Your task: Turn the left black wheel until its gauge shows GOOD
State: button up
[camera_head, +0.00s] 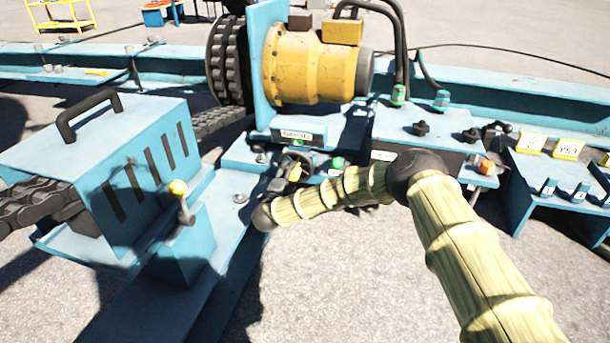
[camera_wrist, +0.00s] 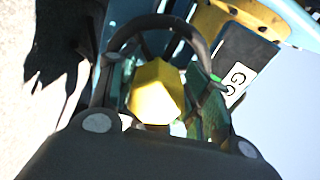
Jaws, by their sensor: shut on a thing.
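The left black wheel (camera_head: 301,156) is at the front of the blue machine, partly hidden by my arm. The gauge plate (camera_head: 296,134) above the wheel carries small letters that appear to read GOOD. The exact finger contact is hidden.
A yellow motor (camera_head: 315,65) stands above the wheel. A blue box with a black handle (camera_head: 88,115) and a yellow-knobbed lever (camera_head: 180,190) stand at the left. Black knobs (camera_head: 421,128) and yellow tags (camera_head: 530,143) are to the right. Open pavement lies in front.

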dwell(0.5)
jog(key=o, duration=1.3)
jog(key=shift+s, duration=0.1)
jog(key=v, duration=1.1)
jog(key=shift+s, duration=0.35)
